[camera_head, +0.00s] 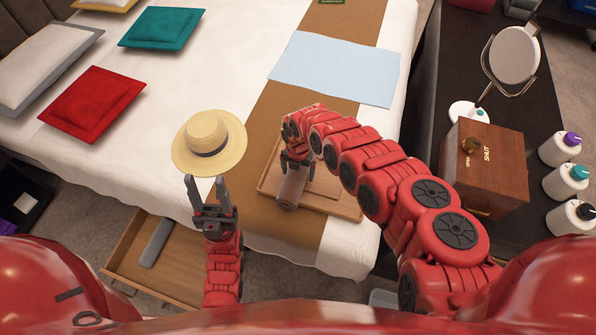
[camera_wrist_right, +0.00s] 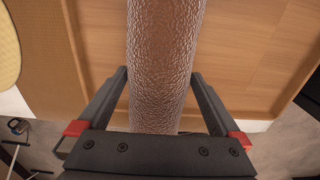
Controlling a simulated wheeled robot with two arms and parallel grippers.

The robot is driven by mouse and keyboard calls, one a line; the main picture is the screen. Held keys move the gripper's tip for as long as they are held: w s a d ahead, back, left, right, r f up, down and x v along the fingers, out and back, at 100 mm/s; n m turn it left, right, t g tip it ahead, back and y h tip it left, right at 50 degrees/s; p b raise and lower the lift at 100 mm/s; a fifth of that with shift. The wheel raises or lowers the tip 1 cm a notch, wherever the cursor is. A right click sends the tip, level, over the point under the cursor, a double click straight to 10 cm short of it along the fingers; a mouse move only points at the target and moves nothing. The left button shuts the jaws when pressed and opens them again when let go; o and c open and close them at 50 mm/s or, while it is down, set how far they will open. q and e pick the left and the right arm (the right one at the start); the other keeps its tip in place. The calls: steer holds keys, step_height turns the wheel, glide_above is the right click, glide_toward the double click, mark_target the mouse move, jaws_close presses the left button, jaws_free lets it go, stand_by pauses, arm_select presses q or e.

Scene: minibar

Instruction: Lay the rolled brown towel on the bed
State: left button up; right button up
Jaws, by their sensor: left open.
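The rolled brown towel (camera_head: 290,188) is a greyish-brown cylinder over the wooden tray (camera_head: 345,205) at the bed's near edge. It fills the middle of the right wrist view (camera_wrist_right: 165,60). My right gripper (camera_head: 297,160) is at the roll, with its fingertips (camera_wrist_right: 160,75) against both sides, shut on it. I cannot tell whether the roll rests on the tray or hangs just above it. My left gripper (camera_head: 207,182) is open and empty, just below the straw hat in the picture. The bed (camera_head: 225,70) has a white cover and a brown runner.
The straw hat (camera_head: 209,143) is at the bed's near edge. A light blue cloth (camera_head: 335,68) lies flat on the bed. Red (camera_head: 92,103) and teal (camera_head: 162,27) cushions lie left. A wooden box (camera_head: 485,165) and mirror (camera_head: 514,55) stand on the dark counter. An open drawer (camera_head: 185,270) is below.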

steer(key=shift+r+p, duration=1)
steer(key=shift+p, duration=0.25)
step_height(320, 180, up, 11)
